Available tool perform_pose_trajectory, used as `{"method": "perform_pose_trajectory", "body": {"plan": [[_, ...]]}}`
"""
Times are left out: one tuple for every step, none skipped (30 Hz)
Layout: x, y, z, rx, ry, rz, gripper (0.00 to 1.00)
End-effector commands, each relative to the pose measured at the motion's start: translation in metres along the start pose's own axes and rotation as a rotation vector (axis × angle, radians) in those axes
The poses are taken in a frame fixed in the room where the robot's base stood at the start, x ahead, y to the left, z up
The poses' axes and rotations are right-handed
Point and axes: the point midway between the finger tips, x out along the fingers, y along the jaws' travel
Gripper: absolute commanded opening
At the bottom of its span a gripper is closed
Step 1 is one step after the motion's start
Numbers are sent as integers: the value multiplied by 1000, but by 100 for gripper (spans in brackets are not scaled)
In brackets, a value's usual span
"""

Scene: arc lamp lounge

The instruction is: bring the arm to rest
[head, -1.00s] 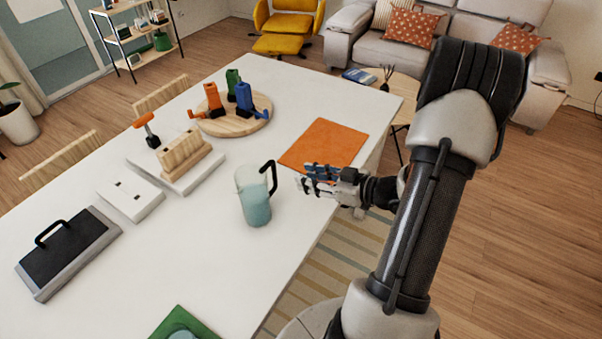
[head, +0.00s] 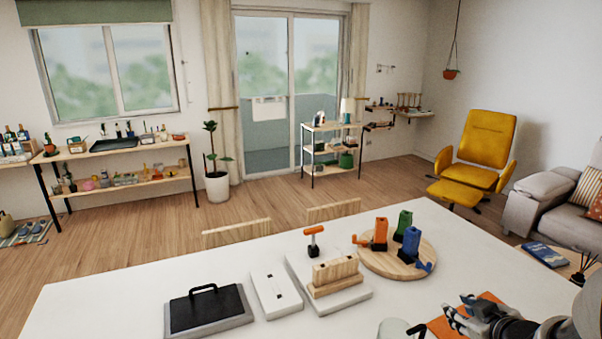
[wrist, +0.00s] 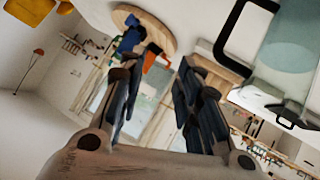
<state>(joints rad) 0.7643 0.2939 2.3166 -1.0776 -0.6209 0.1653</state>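My gripper (head: 468,318) shows at the bottom right of the head view, over the white table (head: 85,310) by the orange mat (head: 489,297). In the wrist view my gripper (wrist: 160,72) has its two dark fingers apart with nothing between them, so it is open and empty. The glass pitcher (head: 394,328) is cut off by the lower edge of the head view, left of my gripper. In the wrist view the pitcher (wrist: 287,50) and its black handle stand at the upper right, apart from the fingers.
A round wooden board (head: 396,264) holds orange, green and blue tools. Nearby are a wooden block on a white base (head: 345,297), a white switch plate (head: 276,294) and a black-topped case with a handle (head: 208,312). Two chairs stand behind the table.

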Motion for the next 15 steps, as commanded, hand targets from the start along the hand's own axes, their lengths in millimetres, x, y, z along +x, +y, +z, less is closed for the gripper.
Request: {"method": "perform_pose_trajectory", "body": {"plan": [[-13, -1, -28, -14, -29, 52, 31], [-21, -1, -38, -9, -51, 81, 31], [-32, -4, -51, 3, -80, 116, 31], [-42, -7, -60, 16, -100, 139, 31], [-53, -12, -68, 32, -118, 159, 31], [-67, -20, -78, 57, -143, 178, 31], [-79, -27, -84, 78, -160, 188, 31], [-91, -36, -89, 102, -176, 195, 31], [-107, -50, -93, 134, -201, 195, 31], [-119, -61, -94, 159, -220, 190, 31], [-132, -73, -94, 184, -241, 182, 31], [-148, -91, -89, 215, -275, 162, 31], [-160, -106, -83, 235, -303, 141, 31], [-172, -121, -77, 253, -331, 117, 31], [-188, -141, -68, 272, -368, 78, 31]]}}
